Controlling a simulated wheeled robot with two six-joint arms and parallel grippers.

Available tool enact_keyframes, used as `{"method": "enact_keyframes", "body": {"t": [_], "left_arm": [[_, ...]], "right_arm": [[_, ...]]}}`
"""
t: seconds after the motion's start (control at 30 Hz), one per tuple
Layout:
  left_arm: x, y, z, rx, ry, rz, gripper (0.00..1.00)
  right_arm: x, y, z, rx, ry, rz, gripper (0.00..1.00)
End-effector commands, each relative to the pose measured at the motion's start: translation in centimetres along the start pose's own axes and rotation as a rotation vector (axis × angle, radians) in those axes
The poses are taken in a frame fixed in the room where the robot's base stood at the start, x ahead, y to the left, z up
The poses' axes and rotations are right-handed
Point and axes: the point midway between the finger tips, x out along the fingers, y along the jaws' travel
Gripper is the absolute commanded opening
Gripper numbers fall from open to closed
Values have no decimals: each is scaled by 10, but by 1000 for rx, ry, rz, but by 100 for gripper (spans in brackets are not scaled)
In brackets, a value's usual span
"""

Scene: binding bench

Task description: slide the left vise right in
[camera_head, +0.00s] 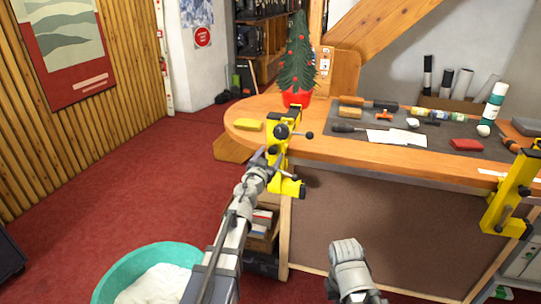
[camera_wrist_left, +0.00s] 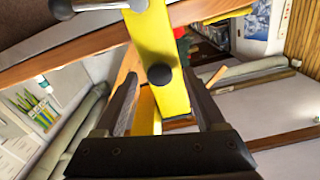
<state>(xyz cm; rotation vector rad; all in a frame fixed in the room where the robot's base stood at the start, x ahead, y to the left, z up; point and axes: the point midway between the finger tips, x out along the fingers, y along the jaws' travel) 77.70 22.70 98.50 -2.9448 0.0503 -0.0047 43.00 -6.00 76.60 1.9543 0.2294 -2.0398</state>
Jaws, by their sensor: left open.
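The left vise (camera_head: 281,150) is yellow with a dark screw knob and handle bars, and is clamped on the left part of the bench's front edge. My left gripper (camera_head: 268,158) is at its front left side. In the left wrist view the yellow vise body (camera_wrist_left: 157,30) with a round black knob comes down between the fingers of my open left gripper (camera_wrist_left: 163,88). I cannot tell whether either finger touches it. A second yellow vise (camera_head: 508,195) is at the right on the front edge. Only a grey part of my right arm shows at the bottom.
A green tub (camera_head: 120,272) stands on the floor at lower left.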

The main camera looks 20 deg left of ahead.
Motion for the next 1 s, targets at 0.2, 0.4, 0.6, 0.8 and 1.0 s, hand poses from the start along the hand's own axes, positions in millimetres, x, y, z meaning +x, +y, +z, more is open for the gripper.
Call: {"method": "enact_keyframes", "body": {"t": [0.2,0.4,0.6,0.8,1.0], "left_arm": [[4,0,0,0,0,0,72],[4,0,0,0,0,0,58],[4,0,0,0,0,0,36],[4,0,0,0,0,0,13],[4,0,0,0,0,0,0]], "right_arm": [[0,0,0,0,0,0,0],[0,0,0,0,0,0,0],[0,0,0,0,0,0,0],[0,0,0,0,0,0,0],[0,0,0,0,0,0,0]]}}
